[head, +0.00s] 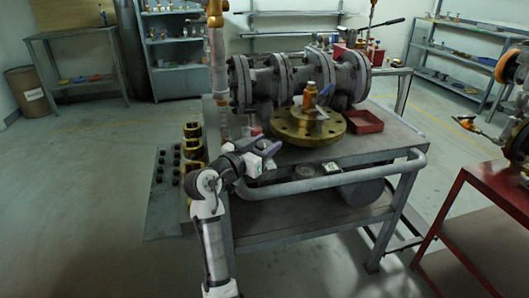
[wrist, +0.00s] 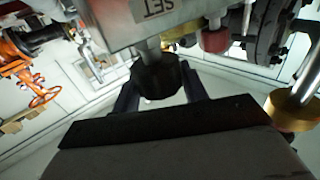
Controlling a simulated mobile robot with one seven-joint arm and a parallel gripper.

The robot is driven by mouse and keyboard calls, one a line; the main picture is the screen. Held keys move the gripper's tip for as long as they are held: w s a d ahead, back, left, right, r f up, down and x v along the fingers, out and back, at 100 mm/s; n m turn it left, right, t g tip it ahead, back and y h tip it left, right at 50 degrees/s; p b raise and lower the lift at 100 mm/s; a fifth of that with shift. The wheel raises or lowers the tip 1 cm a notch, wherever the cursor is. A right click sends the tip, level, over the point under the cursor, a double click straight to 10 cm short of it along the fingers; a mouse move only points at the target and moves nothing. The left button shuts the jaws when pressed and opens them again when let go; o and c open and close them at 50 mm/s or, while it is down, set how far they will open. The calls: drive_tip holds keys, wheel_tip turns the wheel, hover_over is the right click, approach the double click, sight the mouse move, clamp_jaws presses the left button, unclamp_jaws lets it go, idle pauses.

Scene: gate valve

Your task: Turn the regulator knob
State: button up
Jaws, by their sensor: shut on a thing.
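The regulator knob (wrist: 158,76) is a short black cylinder in the wrist view. In the head view my gripper (head: 266,157) is at the left front of the grey workbench (head: 385,145), near the foot of a vertical pipe. I cannot make out the knob there; my gripper and wrist seem to hide it.
A large flanged valve body (head: 300,80) and a brass flange (head: 308,127) stand on the bench behind my gripper. A red tray (head: 362,122) is to the right. A pipe rail (head: 330,182) runs along the front. Brass fittings (head: 193,150) and a dark-knobbed panel (head: 163,190) are left.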

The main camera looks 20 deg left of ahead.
drive_tip(key=o, duration=1)
drive_tip(key=shift+c, duration=0.2)
drive_tip(key=b+v, duration=0.1)
drive_tip(key=v, duration=1.3)
drive_tip(key=shift+w+a, duration=0.1)
